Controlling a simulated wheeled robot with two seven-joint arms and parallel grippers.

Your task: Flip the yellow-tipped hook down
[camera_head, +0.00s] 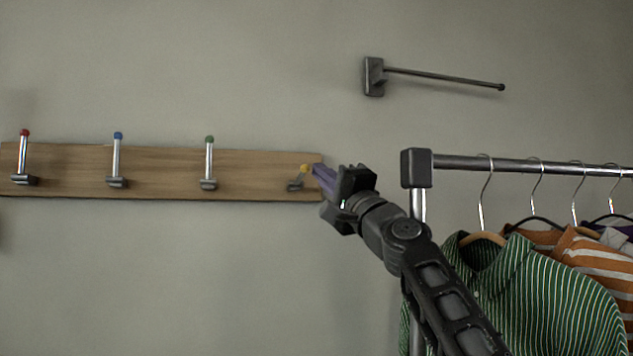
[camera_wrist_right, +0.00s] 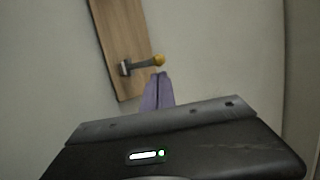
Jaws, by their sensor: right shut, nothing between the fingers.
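The yellow-tipped hook (camera_head: 298,180) is at the right end of the wooden board (camera_head: 260,176) on the wall. It tilts outward from the board, unlike the upright hooks beside it. Its yellow ball also shows in the right wrist view (camera_wrist_right: 159,60), with its metal arm running left to the mount on the board. My right gripper (camera_head: 318,172) is shut and empty, its purple fingers just right of the yellow tip. In the wrist view the purple fingertips (camera_wrist_right: 160,76) lie just below the ball; I cannot tell whether they touch it. My left gripper is not in view.
Hooks with red (camera_head: 25,133), blue (camera_head: 118,135) and green (camera_head: 209,139) tips stand upright on the board. A clothes rack (camera_head: 520,166) with hanging shirts (camera_head: 545,290) is at the right. A wall-mounted rod (camera_head: 445,76) sticks out above. The wall below the board is clear.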

